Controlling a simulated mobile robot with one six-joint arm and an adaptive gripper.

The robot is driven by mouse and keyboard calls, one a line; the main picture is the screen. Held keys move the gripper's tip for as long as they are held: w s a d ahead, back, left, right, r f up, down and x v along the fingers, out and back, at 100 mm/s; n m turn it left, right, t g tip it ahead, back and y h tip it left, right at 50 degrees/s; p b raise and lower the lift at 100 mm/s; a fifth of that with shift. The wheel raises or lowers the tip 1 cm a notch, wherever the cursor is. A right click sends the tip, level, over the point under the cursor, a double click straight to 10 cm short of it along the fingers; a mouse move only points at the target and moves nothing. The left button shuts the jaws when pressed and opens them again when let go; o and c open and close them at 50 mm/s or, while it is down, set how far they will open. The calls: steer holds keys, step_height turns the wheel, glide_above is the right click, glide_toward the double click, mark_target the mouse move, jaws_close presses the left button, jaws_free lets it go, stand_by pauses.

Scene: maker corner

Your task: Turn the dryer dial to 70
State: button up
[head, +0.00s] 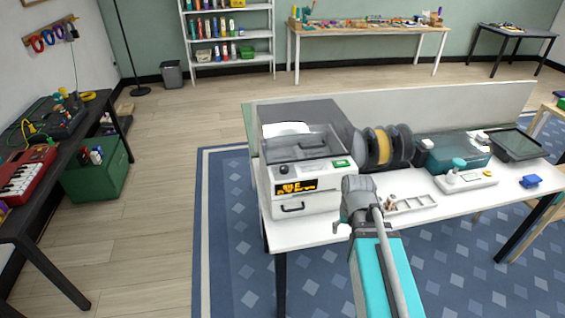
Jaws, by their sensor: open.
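The dryer (305,204) is a white box with a dark see-through lid, standing at the left end of the white table. Its dark round dial (283,170) sits on the top front, left of a small green panel. The dial's mark and numbers are too small to read. An orange-lit display (296,186) is on the front, above a dark handle. My arm reaches up from the bottom of the head view, and its grey joint shows just right of the dryer's front. My gripper's fingers are not seen.
Dark spools (380,146) stand right of the dryer. Open floor lies left of the table.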

steer(key=w+a+r+n+t+p, duration=0.1)
steer(key=w+a+r+t+p, duration=0.1)
steer(key=w+a+r+p, duration=0.7)
steer(key=n+t+y+p, duration=0.1)
steer(key=n+t+p, duration=0.1)
steer(key=p, duration=0.4)
glide_toward(284, 167)
steer(key=v, duration=0.4)
steer(key=shift+w+d+r, duration=0.1)
steer(key=shift+d+r, duration=0.05)
steer(key=shift+r, duration=0.1)
steer(key=shift+f, duration=0.2)
steer(key=b+x, duration=1.2)
steer(key=x, duration=0.1)
steer(key=shift+f+b, duration=0.25)
steer(key=shift+b, duration=0.05)
